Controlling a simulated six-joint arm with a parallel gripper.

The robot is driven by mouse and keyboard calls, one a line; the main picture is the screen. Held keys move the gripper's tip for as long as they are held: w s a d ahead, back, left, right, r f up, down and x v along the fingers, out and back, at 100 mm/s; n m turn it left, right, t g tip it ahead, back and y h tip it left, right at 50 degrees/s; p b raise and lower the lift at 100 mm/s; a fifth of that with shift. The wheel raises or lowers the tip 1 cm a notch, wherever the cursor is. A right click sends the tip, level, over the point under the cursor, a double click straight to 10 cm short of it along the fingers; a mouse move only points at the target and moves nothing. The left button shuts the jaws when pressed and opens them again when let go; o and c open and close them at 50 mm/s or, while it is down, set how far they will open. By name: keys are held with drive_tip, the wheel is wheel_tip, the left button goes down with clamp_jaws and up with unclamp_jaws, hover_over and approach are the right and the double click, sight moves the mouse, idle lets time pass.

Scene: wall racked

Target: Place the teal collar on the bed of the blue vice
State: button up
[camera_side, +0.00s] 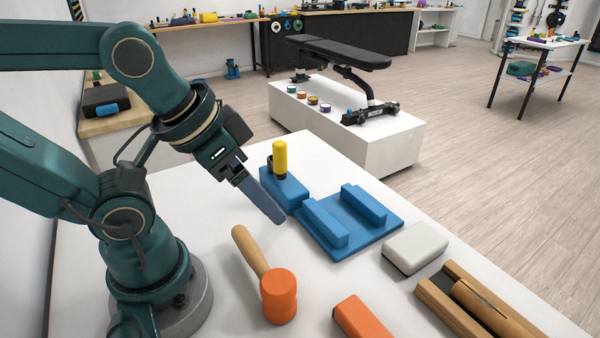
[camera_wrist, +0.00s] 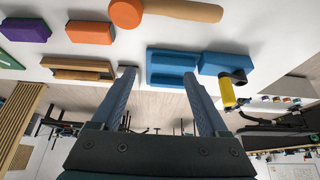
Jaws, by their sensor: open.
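The blue vice (camera_side: 362,238) lies on the white table, a flat plate with two raised parallel bars. The bed between the bars looks bare. It also shows in the wrist view (camera_wrist: 172,68), beyond my fingertips. My gripper (camera_side: 277,217) is above the table, left of the vice, fingers pointing down and right. In the wrist view my gripper (camera_wrist: 158,75) has its two fingers wide apart with nothing between them. I cannot make out a teal collar for certain in either view. A green piece (camera_wrist: 10,60) is cut off at the wrist view's left edge; its shape is unclear.
A blue block (camera_side: 284,190) holding an upright yellow-handled tool (camera_side: 280,158) stands just behind the vice. An orange-headed mallet (camera_side: 279,295), orange block (camera_side: 362,318), grey-white block (camera_side: 415,247) and wooden holder (camera_side: 455,305) are in front. A purple block (camera_wrist: 27,30) shows too.

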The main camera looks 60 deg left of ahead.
drive_tip(key=s+d+f+m+g, duration=0.1)
drive_tip(key=d+f+m+g, duration=0.1)
drive_tip(key=m, duration=0.4)
drive_tip(key=s+d+f+m+g, duration=0.1)
drive_tip(key=s+d+f+m, duration=0.1)
drive_tip(key=d+f+m, duration=0.2)
drive_tip(key=s+d+f+m+g, duration=0.2)
drive_tip(key=d+f+m, duration=0.1)
drive_tip(key=d+m, duration=0.5)
drive_tip(key=shift+f+m+g, duration=0.2)
drive_tip(key=shift+m+g, duration=0.1)
drive_tip(key=shift+m, duration=0.2)
drive_tip(key=shift+s+d+f, duration=0.1)
drive_tip(key=shift+s+f, duration=0.05)
drive_tip(key=shift+f, duration=2.45)
